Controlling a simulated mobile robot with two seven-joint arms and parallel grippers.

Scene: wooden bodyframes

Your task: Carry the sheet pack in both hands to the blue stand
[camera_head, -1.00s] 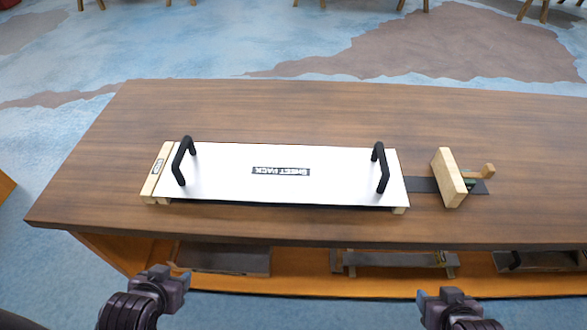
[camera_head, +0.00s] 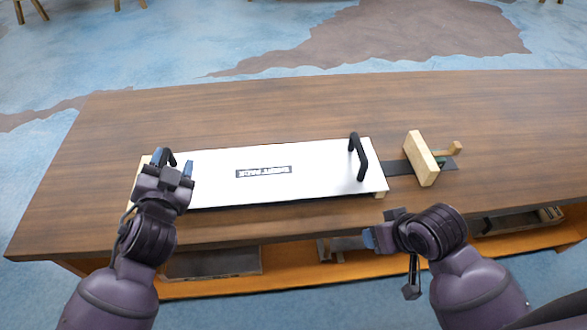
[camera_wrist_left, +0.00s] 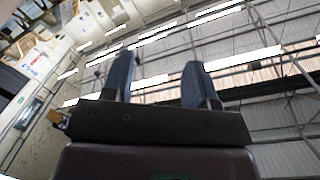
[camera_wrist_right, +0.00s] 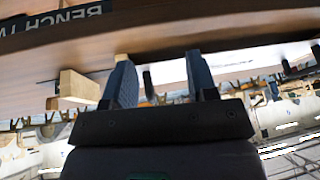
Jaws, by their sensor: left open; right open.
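The sheet pack (camera_head: 225,180) is a long white panel with a dark label, lying flat on the wooden table. It has a black handle near each end; the right handle (camera_head: 357,157) stands clear, and the left handle (camera_head: 167,156) is partly hidden by my left gripper. My left gripper (camera_head: 174,170) is open over the pack's left end, close to that handle; I cannot tell whether they touch. My right gripper (camera_head: 372,232) is open and empty at the table's front edge, apart from the right handle. I see no blue stand.
A wooden stop block (camera_head: 421,158) with a dark strip is fixed to the table (camera_head: 300,105) right of the pack. A shelf (camera_head: 290,283) with dark items lies under the tabletop. The table behind the pack is clear.

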